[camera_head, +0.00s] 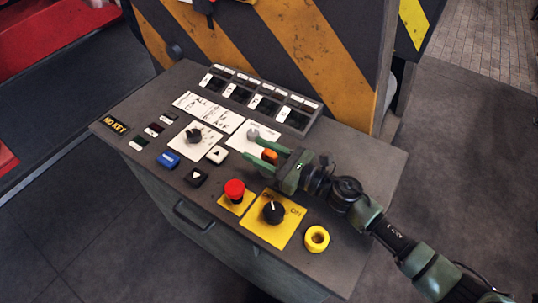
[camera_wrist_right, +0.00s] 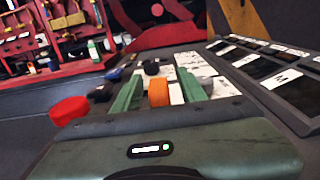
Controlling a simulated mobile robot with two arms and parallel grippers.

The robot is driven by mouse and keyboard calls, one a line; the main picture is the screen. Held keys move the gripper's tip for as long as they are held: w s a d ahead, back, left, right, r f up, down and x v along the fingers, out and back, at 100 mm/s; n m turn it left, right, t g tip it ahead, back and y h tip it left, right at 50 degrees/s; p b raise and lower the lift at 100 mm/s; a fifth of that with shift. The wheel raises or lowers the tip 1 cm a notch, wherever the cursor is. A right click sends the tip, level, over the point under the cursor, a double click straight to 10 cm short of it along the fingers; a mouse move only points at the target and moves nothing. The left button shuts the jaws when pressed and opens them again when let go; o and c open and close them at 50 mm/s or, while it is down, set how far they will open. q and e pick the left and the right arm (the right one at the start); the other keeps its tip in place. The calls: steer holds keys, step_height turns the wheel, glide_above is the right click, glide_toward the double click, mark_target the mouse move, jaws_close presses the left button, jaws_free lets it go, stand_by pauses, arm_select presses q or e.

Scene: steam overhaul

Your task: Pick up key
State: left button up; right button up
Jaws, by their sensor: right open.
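An orange piece (camera_head: 270,155), which looks like the key's head, is at the white label below the round grey disc (camera_head: 252,134) on the control panel. It also shows in the right wrist view as an orange rounded block (camera_wrist_right: 158,92). My right gripper (camera_head: 253,148) is open, with its green fingers on either side of the orange piece. A gap shows beside it, and I cannot tell whether either finger touches it. The key's lower part is hidden. My left gripper is in neither view.
The grey panel (camera_head: 345,170) carries a red mushroom button (camera_head: 234,190), a black rotary knob (camera_head: 274,212) on a yellow plate, a yellow ring (camera_head: 316,238) and a blue button (camera_head: 168,159). A striped machine wall (camera_head: 300,45) rises behind it.

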jaws_close()
